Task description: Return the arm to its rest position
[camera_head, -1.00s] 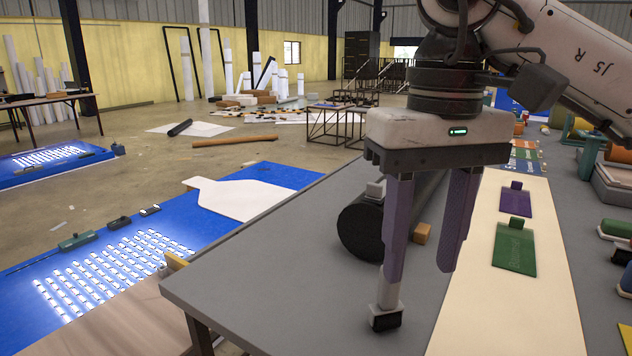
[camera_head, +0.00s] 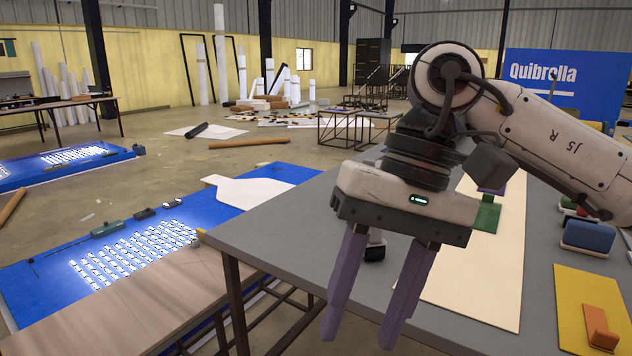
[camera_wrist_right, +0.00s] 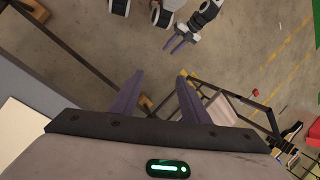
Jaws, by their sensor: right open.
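My right arm (camera_head: 560,140) comes in from the right in the head view. Its right gripper (camera_head: 358,338) hangs with its purple fingers pointing down and apart, with nothing between them. The fingers are in front of the grey table's (camera_head: 285,225) near edge. In the right wrist view the same gripper (camera_wrist_right: 160,77) is open and empty over the concrete floor. My left gripper (camera_wrist_right: 181,42) shows small at the top of that view, its two purple fingers apart and nothing seen between them. The left arm is not in the head view.
A small black-and-white block (camera_head: 375,252) stands on the table behind the right fingers. A cream sheet (camera_head: 480,285), a green card (camera_head: 487,215), a blue block (camera_head: 588,236) and an orange piece (camera_head: 600,328) lie further right. A lit blue panel (camera_head: 60,265) is at left.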

